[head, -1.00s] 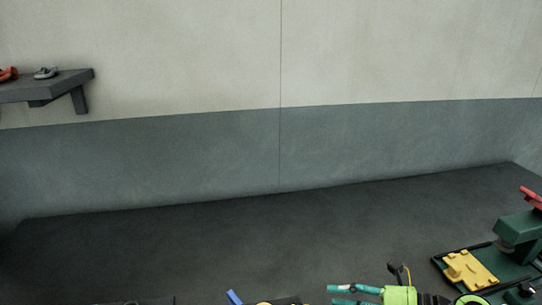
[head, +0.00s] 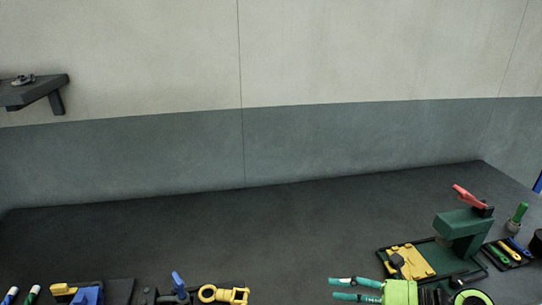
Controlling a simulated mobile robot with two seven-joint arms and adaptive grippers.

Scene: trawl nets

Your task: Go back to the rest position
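My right gripper (head: 334,288) is at the bottom edge, right of centre. It has two teal fingers pointing left and a lime-green body. The fingers are apart, with nothing seen between them. It is low in the picture, just left of a yellow plate (head: 412,262) on a dark green press (head: 462,228) with a red handle. My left gripper is not in view.
A blue-handled fixture (head: 178,284) with a yellow part, a yellow and blue block (head: 85,294) and striped sticks (head: 32,293) line the bottom edge. A tool tray (head: 508,254) lies at right. The dark tabletop's middle is clear. A wall shelf (head: 40,88) hangs at left.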

